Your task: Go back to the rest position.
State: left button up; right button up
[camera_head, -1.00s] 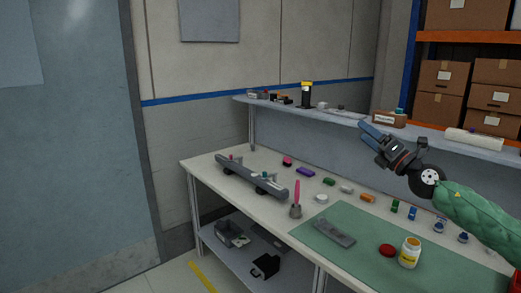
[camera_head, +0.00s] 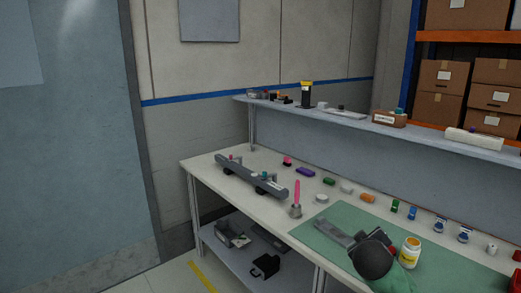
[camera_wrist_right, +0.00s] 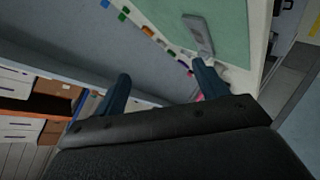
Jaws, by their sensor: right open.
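My right gripper (camera_wrist_right: 164,84) is open and empty in the right wrist view, its two blue fingers wide apart. In the head view my right wrist (camera_head: 372,257) is a dark rounded shape low over the green mat (camera_head: 330,213); its fingers cannot be made out there. A flat grey part (camera_head: 337,233) lies on the mat and shows in the right wrist view (camera_wrist_right: 198,35). A yellow-labelled jar (camera_head: 410,250) stands just right of the wrist. My left gripper is not in view.
A long grey bar-shaped unit (camera_head: 250,178) lies at the bench's left end. A cup with a pink-handled tool (camera_head: 296,211) and several small coloured parts stand along the bench. A shelf (camera_head: 350,116) runs above the back edge. Floor at left is open.

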jog(key=s+a+f+g+y, duration=0.1)
jog(key=s+a+f+g, duration=0.15)
jog(key=s+f, duration=0.35)
jog(key=s+a+f+m+g+y, duration=0.1)
jog(key=s+a+f+y, duration=0.1)
jog(key=s+a+f, duration=0.4)
jog(key=s+a+f+g+y, duration=0.15)
jog(key=s+f, duration=0.25)
jog(key=f, duration=0.4)
jog(key=s+a+f+g, duration=0.2)
jog(key=s+f, duration=0.3)
jog(key=s, duration=0.3)
jog(key=s+a+f+m+g+y, duration=0.1)
jog(key=s+f, duration=0.4)
jog(key=s, duration=0.4)
jog(key=s+a+f+m+g, duration=0.1)
jog(key=s+a+f+g, duration=0.1)
jog(key=s+f, duration=0.4)
jog(key=s, duration=0.2)
jog(key=shift+s+a+g, duration=0.3)
jog(key=shift+s+a, duration=0.05)
